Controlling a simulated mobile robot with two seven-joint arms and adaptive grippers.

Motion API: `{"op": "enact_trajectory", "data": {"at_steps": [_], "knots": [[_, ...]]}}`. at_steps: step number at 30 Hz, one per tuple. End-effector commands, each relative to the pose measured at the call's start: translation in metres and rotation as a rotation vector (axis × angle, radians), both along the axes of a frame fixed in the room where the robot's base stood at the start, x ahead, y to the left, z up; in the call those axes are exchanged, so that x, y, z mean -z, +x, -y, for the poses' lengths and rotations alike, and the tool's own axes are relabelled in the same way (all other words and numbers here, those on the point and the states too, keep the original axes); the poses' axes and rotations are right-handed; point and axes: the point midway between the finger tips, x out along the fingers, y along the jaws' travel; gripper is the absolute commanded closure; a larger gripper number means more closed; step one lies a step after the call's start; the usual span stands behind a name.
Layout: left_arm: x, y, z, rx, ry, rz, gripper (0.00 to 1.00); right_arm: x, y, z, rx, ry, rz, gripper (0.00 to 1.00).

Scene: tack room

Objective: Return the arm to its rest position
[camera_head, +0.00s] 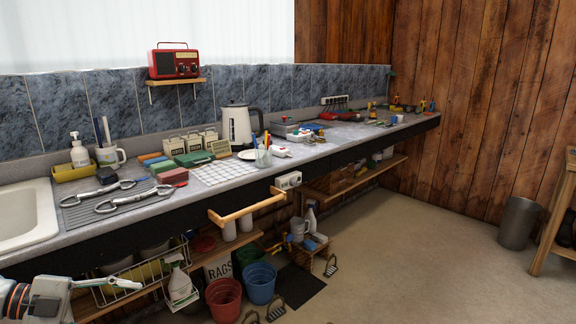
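My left arm comes in at the bottom left corner, and its gripper (104,285) is low in front of the wire basket below the counter. The gripper is partly cut off and hard to tell from the basket behind it, so I cannot see whether its fingers are open or shut. I see nothing clearly held in it. My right arm and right gripper are not in view.
The long counter (330,134) carries bits, brushes, a kettle (238,126) and a white sink (27,214). A wooden bar (246,206) juts from its front. Red (224,299) and blue (260,282) buckets stand below. Floor at right is clear, before a metal bin (518,223).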

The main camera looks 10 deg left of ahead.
Motion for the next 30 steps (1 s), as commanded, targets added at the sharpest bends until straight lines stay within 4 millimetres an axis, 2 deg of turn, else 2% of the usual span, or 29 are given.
{"op": "enact_trajectory", "data": {"at_steps": [3, 11, 17, 20, 24, 27, 30], "knots": [[0.026, -0.005, 0.004, -0.153, -0.139, 0.038, 0.46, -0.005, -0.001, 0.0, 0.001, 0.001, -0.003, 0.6], [0.098, -0.024, 0.016, -0.522, -0.339, 0.019, 0.46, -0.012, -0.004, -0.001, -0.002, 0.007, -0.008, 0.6], [0.165, -0.058, 0.046, -0.8, -0.428, -0.106, 0.46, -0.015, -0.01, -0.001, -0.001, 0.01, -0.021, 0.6], [0.199, -0.081, 0.073, -0.921, -0.454, -0.203, 0.46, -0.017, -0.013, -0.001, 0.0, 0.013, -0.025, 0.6], [0.236, -0.116, 0.123, -1.049, -0.476, -0.363, 0.46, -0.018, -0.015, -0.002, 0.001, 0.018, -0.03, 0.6], [0.252, -0.136, 0.158, -1.1, -0.483, -0.467, 0.46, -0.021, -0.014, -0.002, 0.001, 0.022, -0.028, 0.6], [0.262, -0.151, 0.184, -1.128, -0.485, -0.543, 0.46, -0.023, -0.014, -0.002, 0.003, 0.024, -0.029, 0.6]]}}
